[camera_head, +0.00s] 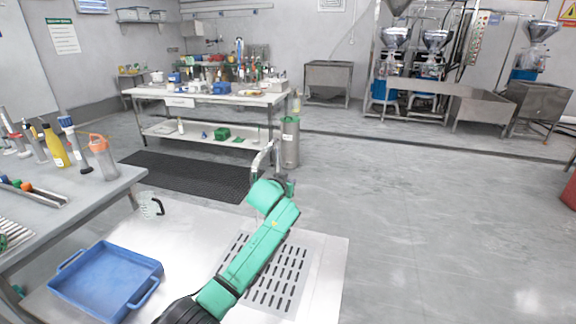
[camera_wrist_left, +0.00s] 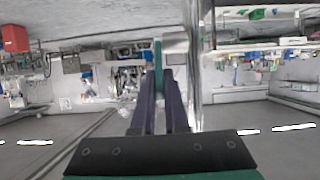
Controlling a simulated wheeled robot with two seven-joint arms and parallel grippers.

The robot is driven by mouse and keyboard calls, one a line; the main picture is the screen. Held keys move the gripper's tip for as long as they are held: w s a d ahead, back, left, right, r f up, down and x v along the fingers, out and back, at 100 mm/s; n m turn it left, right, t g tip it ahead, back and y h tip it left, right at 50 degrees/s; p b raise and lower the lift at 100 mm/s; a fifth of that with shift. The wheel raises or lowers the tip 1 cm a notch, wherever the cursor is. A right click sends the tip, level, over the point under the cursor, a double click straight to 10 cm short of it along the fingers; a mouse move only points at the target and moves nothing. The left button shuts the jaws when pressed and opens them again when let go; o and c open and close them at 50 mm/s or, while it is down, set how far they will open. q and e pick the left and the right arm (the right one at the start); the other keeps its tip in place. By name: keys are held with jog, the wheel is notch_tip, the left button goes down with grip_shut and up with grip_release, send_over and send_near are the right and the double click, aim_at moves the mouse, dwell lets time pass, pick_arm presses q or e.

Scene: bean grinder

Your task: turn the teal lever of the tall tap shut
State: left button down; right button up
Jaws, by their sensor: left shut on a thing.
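The tall tap (camera_head: 261,160) is a silver pipe with a curved top, standing behind my green left arm in the head view. In the left wrist view its pipe (camera_wrist_left: 193,70) runs vertically just right of the fingers. The teal lever (camera_wrist_left: 158,54) shows as a narrow upright strip beside the pipe, at the fingertips. My left gripper (camera_wrist_left: 163,75) has its two dark fingers close together, shut on the lever. In the head view my own arm largely hides the fingers and the tap's lower part. My right gripper is not in view.
A blue tray (camera_head: 105,282) lies on the steel counter (camera_head: 190,232), left of my arm. A clear jug (camera_head: 150,205) with a dark handle stands at the counter's back left. A slotted drain plate (camera_head: 285,283) lies under my arm. A side table with bottles stands at left.

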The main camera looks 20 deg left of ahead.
pick_arm(q)
jog(key=r+g+p, duration=0.1)
jog(key=p, duration=0.1)
jog(key=shift+w+g+p, duration=0.35)
jog(key=shift+w+g, duration=0.05)
jog(key=shift+w+f+g+p, duration=0.15)
jog(key=shift+f+g+p, duration=0.05)
jog(key=shift+g+p, duration=0.2)
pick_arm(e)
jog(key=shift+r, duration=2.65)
pick_arm(q)
jog(key=c, duration=0.9)
grip_release()
jog(key=shift+c, duration=0.2)
